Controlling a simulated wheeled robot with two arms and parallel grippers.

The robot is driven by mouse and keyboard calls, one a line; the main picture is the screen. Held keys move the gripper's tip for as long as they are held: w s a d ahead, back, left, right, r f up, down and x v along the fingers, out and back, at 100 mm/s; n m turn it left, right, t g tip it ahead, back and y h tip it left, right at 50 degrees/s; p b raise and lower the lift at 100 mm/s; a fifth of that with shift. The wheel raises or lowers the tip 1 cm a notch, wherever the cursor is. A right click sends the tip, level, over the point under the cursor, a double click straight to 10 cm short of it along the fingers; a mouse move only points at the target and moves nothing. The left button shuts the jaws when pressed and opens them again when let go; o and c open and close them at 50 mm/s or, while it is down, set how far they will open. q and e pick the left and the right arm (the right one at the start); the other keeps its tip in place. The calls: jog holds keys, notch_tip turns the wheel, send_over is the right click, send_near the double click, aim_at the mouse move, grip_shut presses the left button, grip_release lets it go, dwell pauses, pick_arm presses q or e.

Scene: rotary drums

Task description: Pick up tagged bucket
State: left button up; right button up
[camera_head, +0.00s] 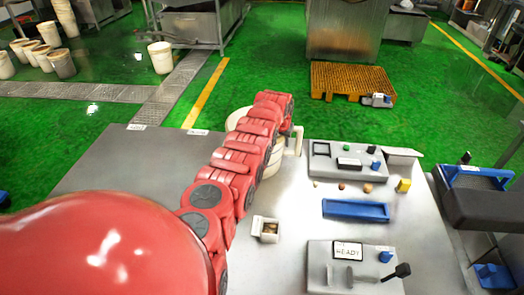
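A cream bucket (236,119) stands at the far edge of the steel table, mostly hidden behind my red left arm. No tag shows on its visible part. My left gripper (284,112) is at the far end of that arm, right at the bucket in the picture. Its fingers are hidden, so I cannot tell whether they are open or touch the bucket. A cream angled piece (295,139) shows just right of the arm; I cannot tell whether it belongs to the bucket. My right gripper is not in view.
The steel table (115,165) is bare on the left. To the right are a grey control box (346,161), a blue tray (355,210), a "READY" panel (349,251) and a small white box (265,229). Several cream buckets (61,63) stand on the green floor, far left.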

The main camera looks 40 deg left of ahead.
pick_arm(q)
jog(key=shift+f, duration=0.1)
grip_shut()
dwell(1.4)
